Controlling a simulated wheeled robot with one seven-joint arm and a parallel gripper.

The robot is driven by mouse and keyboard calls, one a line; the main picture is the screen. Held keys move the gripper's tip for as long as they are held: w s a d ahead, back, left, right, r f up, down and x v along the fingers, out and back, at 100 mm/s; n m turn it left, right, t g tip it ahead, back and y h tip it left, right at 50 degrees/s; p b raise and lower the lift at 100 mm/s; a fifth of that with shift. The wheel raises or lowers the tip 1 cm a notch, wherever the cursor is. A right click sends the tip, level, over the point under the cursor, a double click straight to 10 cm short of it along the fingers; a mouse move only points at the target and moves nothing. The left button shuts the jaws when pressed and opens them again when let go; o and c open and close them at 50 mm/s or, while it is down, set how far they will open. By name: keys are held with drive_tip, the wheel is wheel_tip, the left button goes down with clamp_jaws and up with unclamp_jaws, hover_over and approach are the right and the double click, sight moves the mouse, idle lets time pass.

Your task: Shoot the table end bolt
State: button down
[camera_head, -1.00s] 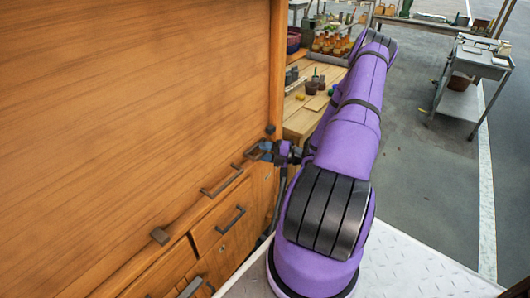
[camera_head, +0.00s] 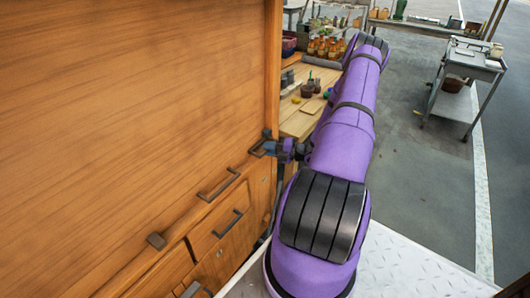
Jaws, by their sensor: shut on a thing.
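My gripper (camera_head: 273,149) is small in view, at the right end of the wooden cabinet's (camera_head: 120,120) ledge. It is shut on a dark bolt handle (camera_head: 257,149) close to the panel's right edge. A dark square block (camera_head: 267,133) sits just above it at the panel edge. The fingertips and the bolt's far end are partly hidden, so I cannot tell how far the bolt sits in any catch.
A wooden bench (camera_head: 297,123) with pots stands behind. A grey trolley (camera_head: 455,98) stands right on open floor.

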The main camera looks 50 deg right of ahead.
drive_tip(key=shift+d, duration=0.2)
drive_tip(key=c, duration=1.1)
unclamp_jaws()
drive_tip(key=shift+o, duration=0.2)
drive_tip(key=v, duration=1.1)
